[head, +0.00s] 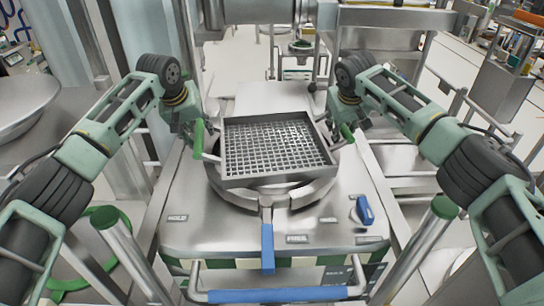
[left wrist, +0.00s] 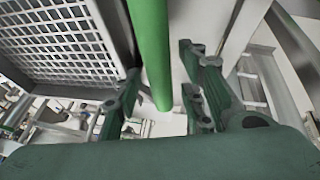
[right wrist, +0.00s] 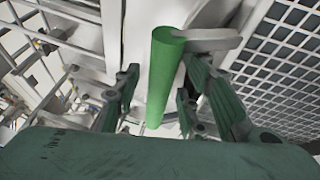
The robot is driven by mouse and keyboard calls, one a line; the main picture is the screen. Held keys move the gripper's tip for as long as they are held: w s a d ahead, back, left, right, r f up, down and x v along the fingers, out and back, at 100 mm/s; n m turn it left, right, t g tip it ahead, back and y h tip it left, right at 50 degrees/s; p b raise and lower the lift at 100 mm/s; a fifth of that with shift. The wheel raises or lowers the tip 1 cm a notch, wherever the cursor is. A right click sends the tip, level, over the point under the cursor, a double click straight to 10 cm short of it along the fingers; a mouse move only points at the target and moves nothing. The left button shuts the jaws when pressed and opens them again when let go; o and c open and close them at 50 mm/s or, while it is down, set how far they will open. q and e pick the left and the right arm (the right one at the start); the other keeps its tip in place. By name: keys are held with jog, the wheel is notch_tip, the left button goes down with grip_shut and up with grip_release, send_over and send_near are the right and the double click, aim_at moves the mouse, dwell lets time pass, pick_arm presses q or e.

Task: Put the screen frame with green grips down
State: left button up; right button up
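The screen frame (head: 278,181) is a square grey metal frame with a mesh floor. It appears to sit level over a round metal ring on the machine. Its left green grip (head: 198,140) and right green grip (head: 347,132) stick out at the sides. My left gripper (head: 189,123) is at the left grip; in the left wrist view that grip (left wrist: 151,45) lies between spread fingers, with gaps visible. My right gripper (head: 345,112) is at the right grip; in the right wrist view that grip (right wrist: 164,75) lies between spread fingers. Finger contact is not visible.
The steel machine top (head: 190,222) surrounds the ring. A blue-handled lever (head: 268,249), a blue knob (head: 365,210) and a blue front bar (head: 280,295) are at the front. Green-capped posts (head: 444,207) stand at the sides. A large metal bowl (head: 22,105) is far left.

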pick_arm(q)
jog(key=v, duration=1.1)
pick_arm(e)
jog(key=v, duration=1.2)
pick_arm(q)
jog(key=shift+r, duration=0.1)
